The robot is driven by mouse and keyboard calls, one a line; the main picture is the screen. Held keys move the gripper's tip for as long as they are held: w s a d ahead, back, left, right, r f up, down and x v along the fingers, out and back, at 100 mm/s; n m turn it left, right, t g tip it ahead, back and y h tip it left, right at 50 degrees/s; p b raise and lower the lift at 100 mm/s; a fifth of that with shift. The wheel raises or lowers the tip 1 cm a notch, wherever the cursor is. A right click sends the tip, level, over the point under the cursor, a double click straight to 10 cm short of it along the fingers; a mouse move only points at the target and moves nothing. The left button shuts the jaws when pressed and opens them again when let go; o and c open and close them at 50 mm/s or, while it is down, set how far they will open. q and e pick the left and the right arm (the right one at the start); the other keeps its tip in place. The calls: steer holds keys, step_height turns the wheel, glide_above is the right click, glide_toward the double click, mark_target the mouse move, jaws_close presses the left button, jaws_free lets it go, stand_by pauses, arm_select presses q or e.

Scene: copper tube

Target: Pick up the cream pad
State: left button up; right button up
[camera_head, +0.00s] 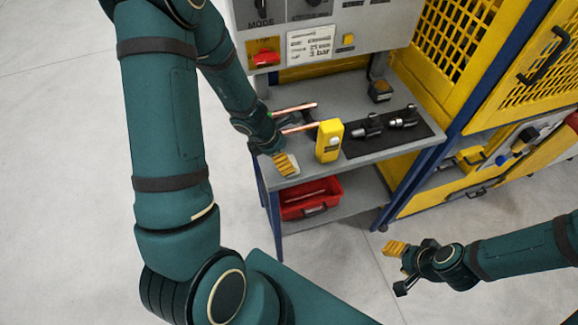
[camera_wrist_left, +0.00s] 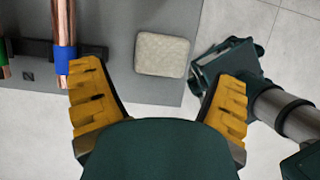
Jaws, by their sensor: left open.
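The cream pad (camera_wrist_left: 162,54) lies flat on the grey bench top near its edge in the left wrist view. In the head view, a pale patch of it (camera_head: 293,160) shows beside my yellow finger. My left gripper (camera_wrist_left: 160,84) is open and empty, its two yellow ridged fingers wide apart. The pad lies beyond the fingertips, between their lines and apart from both. In the head view, my left gripper (camera_head: 283,163) is at the bench's near left corner, partly hidden by its own wrist. My right gripper (camera_head: 396,250) hangs over the floor at the lower right; its finger gap is unclear.
Copper tubes (camera_head: 295,108) lie at the bench's left; one with a blue band (camera_wrist_left: 64,45) is close to my left finger. A yellow device (camera_head: 330,141) stands right of the pad. Dark tools lie on a black mat (camera_head: 425,130). A red bin (camera_head: 311,198) sits below.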

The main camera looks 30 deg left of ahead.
arm_select(q)
steer(key=shift+b+x, duration=1.7)
steer(key=shift+x, duration=1.05)
steer(key=shift+s, duration=0.25)
steer(key=c, duration=1)
steer(key=shift+r, duration=0.1)
